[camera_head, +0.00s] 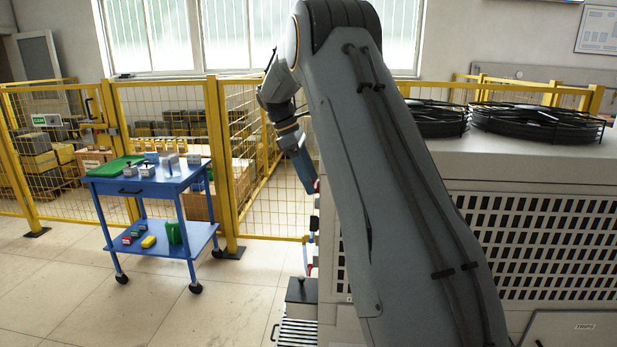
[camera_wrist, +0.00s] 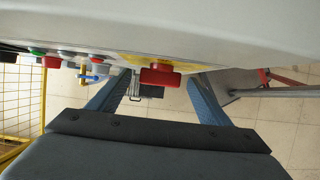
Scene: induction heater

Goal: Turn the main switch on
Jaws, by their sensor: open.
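The main switch (camera_wrist: 160,76) appears to be the red knob on a yellow plate on the machine's pale panel, in the upper middle of the wrist view. My gripper (camera_wrist: 161,88) is open. Its two blue fingers reach toward the panel, one to the left and one to the right of the red knob, with gaps on both sides. I cannot tell how far the fingertips are from the panel. In the head view my gripper (camera_head: 305,172) is seen from the side, at the left edge of the machine. My arm hides most of the panel there.
The machine body (camera_head: 545,245) fills the right. A blue cart (camera_head: 150,187) and yellow fence (camera_head: 215,150) stand at left. Floor between is clear.

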